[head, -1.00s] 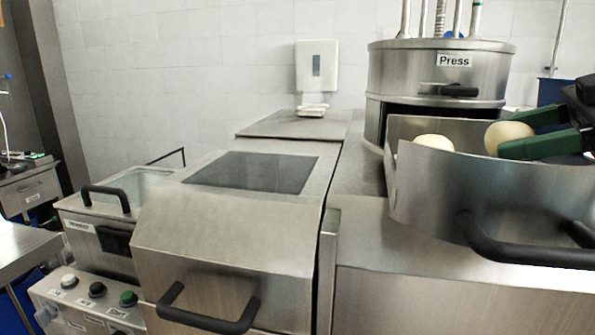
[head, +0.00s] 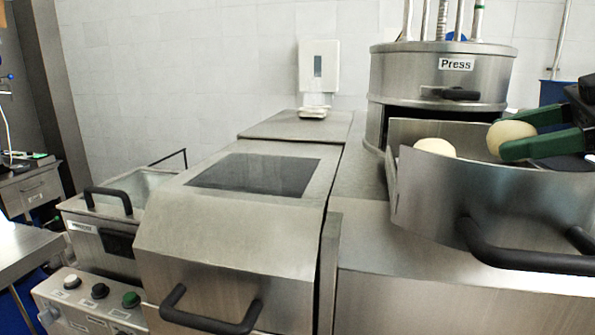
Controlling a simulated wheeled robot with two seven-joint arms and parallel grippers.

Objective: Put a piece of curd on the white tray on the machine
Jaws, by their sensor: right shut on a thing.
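A pale round piece of curd (head: 508,138) is between the green-tipped fingers of my right gripper (head: 524,134), which is shut on it. The gripper is over the metal basket (head: 465,200) at the right. A second pale curd piece (head: 434,146) lies in the basket, mostly hidden by its front wall. A small white tray (head: 313,111) sits on the back of the machine (head: 240,215), below the wall dispenser. My left gripper is not in view.
The round press (head: 438,85) stands behind the basket. The basket has a black handle (head: 520,258) at its front. The machine's lid has a dark window (head: 254,174) and a front handle. A lidded metal box (head: 100,215) and a button panel (head: 90,300) are at the left.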

